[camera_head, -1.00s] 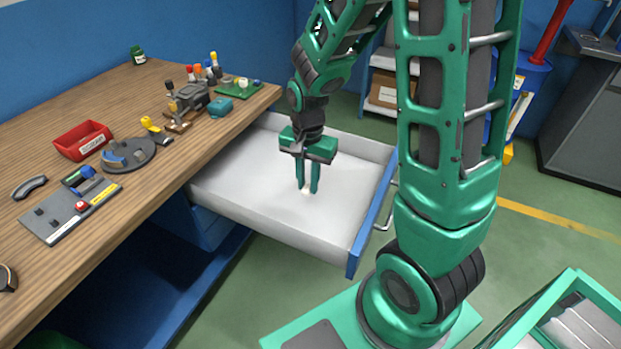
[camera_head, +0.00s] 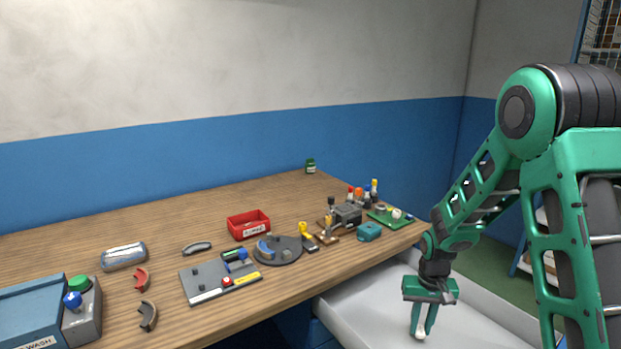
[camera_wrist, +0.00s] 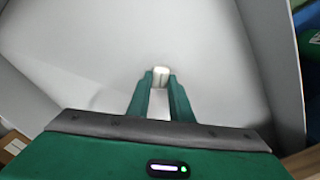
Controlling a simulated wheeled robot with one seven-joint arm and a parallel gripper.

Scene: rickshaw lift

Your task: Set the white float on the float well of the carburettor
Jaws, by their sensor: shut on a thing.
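My gripper (camera_head: 421,334) is over the open drawer, fingers pointing down. It is shut on a small white piece, the white float (camera_wrist: 161,76), held between the fingertips in the wrist view. The float shows as a pale spot at the fingertips in the head view. Whether it touches the drawer floor I cannot tell. On the bench's right end sit a grey block-like part (camera_head: 347,214) on a wooden base and a green board (camera_head: 377,217) with small round pale parts. Which of them is the carburettor, and where its float well is, is too small to tell.
The pale drawer (camera_head: 375,308) stands pulled out from the wooden bench (camera_head: 160,228). A teal block (camera_head: 369,232) sits near the bench edge. A red bin (camera_head: 248,226), a dark round plate (camera_head: 287,257) and a grey tool board (camera_head: 204,279) lie further left.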

